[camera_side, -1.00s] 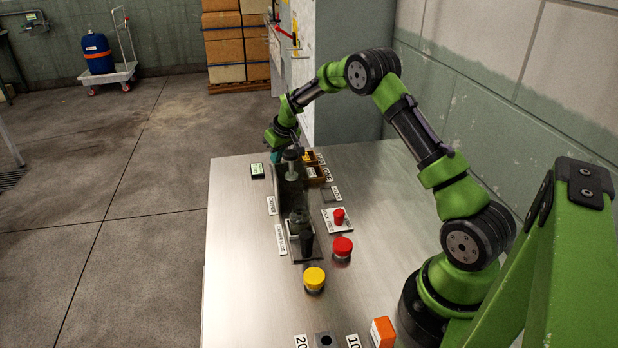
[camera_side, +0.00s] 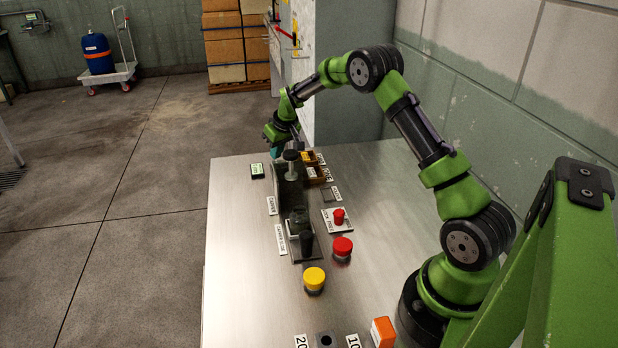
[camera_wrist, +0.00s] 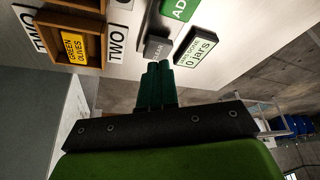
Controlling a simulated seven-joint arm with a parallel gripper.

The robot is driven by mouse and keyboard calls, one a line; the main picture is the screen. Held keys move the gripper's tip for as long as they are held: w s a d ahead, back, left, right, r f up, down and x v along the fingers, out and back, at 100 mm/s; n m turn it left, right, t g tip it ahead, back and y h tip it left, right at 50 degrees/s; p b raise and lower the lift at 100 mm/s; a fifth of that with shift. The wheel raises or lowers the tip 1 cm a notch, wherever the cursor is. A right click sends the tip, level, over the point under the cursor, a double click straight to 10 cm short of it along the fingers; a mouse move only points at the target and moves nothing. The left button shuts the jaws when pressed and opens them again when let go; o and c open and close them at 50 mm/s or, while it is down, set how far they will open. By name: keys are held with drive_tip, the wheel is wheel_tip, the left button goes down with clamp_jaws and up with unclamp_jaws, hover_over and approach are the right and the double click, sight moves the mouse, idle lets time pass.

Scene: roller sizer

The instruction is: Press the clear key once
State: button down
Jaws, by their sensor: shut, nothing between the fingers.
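The clear key (camera_wrist: 157,48) is a small dark grey square key with pale lettering, in the upper middle of the wrist view. My gripper (camera_wrist: 158,67) has its dark green fingers shut together and empty, with the tips right at the key's near edge in that view. I cannot tell whether they touch it. In the side view my gripper (camera_side: 276,151) is at the far end of the table, behind the dark machine. I cannot make out the key there.
A wooden bin (camera_wrist: 92,22) labelled green olives stands left. The dark upright machine (camera_side: 290,200), red jar (camera_side: 342,247) and yellow jar (camera_side: 314,279) stand on the metal table (camera_side: 240,290).

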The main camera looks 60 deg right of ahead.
idle(0.4)
drive_tip(key=shift+r, duration=2.55)
